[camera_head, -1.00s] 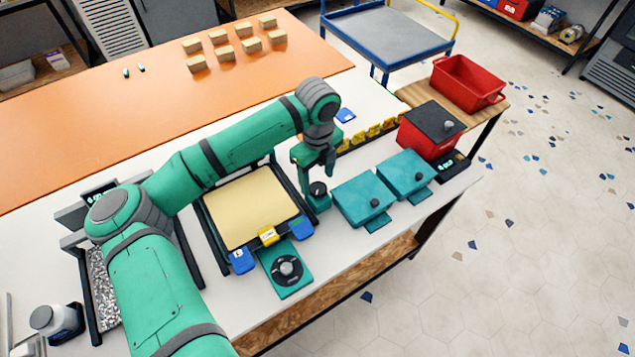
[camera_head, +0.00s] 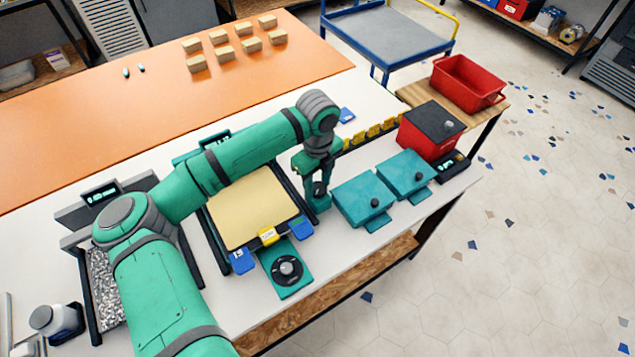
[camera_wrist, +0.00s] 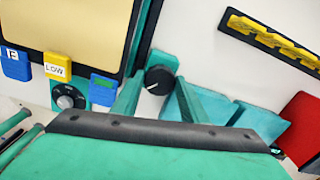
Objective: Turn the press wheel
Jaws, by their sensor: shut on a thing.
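The press wheel (camera_wrist: 160,79) looks like a black round knob with a white mark. It sits on a small teal block (camera_head: 319,205) at the right side of the press with the cream plate (camera_head: 250,207). My gripper (camera_head: 319,184) points down over this block, with its fingers at the wheel, shut on it. In the wrist view the fingers lie on either side of the wheel, and its top shows between them. In the head view my fingers partly hide the wheel.
A dial (camera_head: 287,269) on a teal plate stands at the press front, near a yellow "LOW" tag (camera_wrist: 57,67) and blue tags. Two teal boxes (camera_head: 363,200) stand close on the right, then a red bin (camera_head: 431,132). Yellow pieces (camera_head: 374,131) line a rack behind.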

